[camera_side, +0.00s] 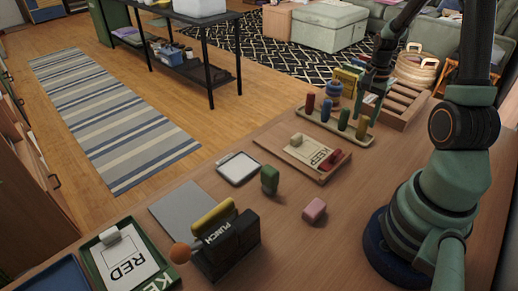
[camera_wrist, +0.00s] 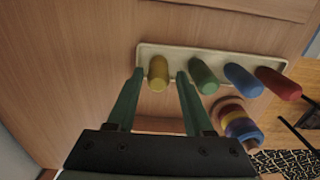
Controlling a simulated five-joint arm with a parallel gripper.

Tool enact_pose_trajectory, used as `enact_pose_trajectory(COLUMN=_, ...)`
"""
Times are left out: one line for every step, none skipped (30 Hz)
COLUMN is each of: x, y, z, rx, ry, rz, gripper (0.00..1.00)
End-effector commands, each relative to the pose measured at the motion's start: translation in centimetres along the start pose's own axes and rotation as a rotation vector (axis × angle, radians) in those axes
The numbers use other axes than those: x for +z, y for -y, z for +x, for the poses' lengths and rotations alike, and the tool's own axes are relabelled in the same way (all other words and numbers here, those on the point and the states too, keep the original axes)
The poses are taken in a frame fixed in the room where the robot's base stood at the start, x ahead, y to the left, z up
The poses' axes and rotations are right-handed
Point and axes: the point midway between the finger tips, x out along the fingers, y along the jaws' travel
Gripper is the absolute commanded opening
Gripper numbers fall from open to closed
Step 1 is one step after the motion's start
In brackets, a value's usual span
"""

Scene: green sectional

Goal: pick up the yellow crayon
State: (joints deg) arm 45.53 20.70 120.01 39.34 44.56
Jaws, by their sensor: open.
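The yellow crayon (camera_wrist: 158,73) stands in a pale tray (camera_wrist: 215,52) in the wrist view, at the left end of a row. It also shows in the side view (camera_side: 362,128), at the tray's right end. My gripper (camera_wrist: 159,76) is open, with one green finger on each side of the yellow crayon in the wrist view. I cannot tell whether the fingers touch it or how far above it they are. The green crayon (camera_wrist: 204,77) stands close to the right finger.
Blue (camera_wrist: 243,80) and red (camera_wrist: 278,84) crayons stand further along the tray. A stack of coloured rings (camera_wrist: 238,122) is close by. In the side view, a wooden rack (camera_side: 398,105) stands right of the tray. A KEEP board (camera_side: 302,152) and pink block (camera_side: 314,210) are nearer.

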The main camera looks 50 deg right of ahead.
Motion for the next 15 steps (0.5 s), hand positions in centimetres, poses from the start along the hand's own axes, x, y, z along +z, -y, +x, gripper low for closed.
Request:
enact_pose_trajectory(x=0.0, y=0.0, z=0.3, rx=0.001, ry=0.001, rz=-0.001, gripper=0.52)
enact_pose_trajectory(x=0.0, y=0.0, z=0.5, rx=0.001, ry=0.001, rz=-0.001, gripper=0.52)
enact_pose_trajectory(x=0.0, y=0.0, z=0.6, rx=0.001, ry=0.001, rz=-0.001, gripper=0.52)
enact_pose_trajectory(x=0.0, y=0.0, z=0.8, rx=0.001, ry=0.001, rz=-0.001, gripper=0.52)
enact_pose_trajectory(x=0.0, y=-0.1, z=1.0, rx=0.001, ry=0.001, rz=-0.001, gripper=0.52)
enact_pose_trajectory(x=-0.1, y=-0.1, z=1.3, rx=0.001, ry=0.001, rz=-0.001, gripper=0.52)
enact_pose_trajectory(x=-0.1, y=-0.1, z=1.7, rx=0.002, ry=0.002, rz=-0.001, gripper=0.52)
enact_pose_trajectory(x=-0.2, y=-0.2, z=2.1, rx=0.003, ry=0.003, rz=0.000, gripper=0.52)
enact_pose_trajectory(x=-0.3, y=-0.2, z=2.6, rx=0.003, ry=0.003, rz=0.000, gripper=0.52)
enact_pose_trajectory(x=-0.4, y=-0.2, z=3.1, rx=0.003, ry=0.003, rz=0.000, gripper=0.52)
enact_pose_trajectory(x=-0.5, y=-0.2, z=3.5, rx=0.002, ry=0.002, rz=0.000, gripper=0.52)
enact_pose_trajectory(x=-0.6, y=-0.3, z=4.0, rx=0.002, ry=0.003, rz=0.000, gripper=0.52)
enact_pose_trajectory(x=-0.6, y=-0.2, z=4.3, rx=0.002, ry=0.002, rz=-0.001, gripper=0.52)
enact_pose_trajectory(x=-0.6, y=-0.2, z=4.7, rx=0.002, ry=0.002, rz=-0.001, gripper=0.52)
enact_pose_trajectory(x=-0.6, y=-0.2, z=5.0, rx=0.002, ry=0.002, rz=-0.001, gripper=0.52)
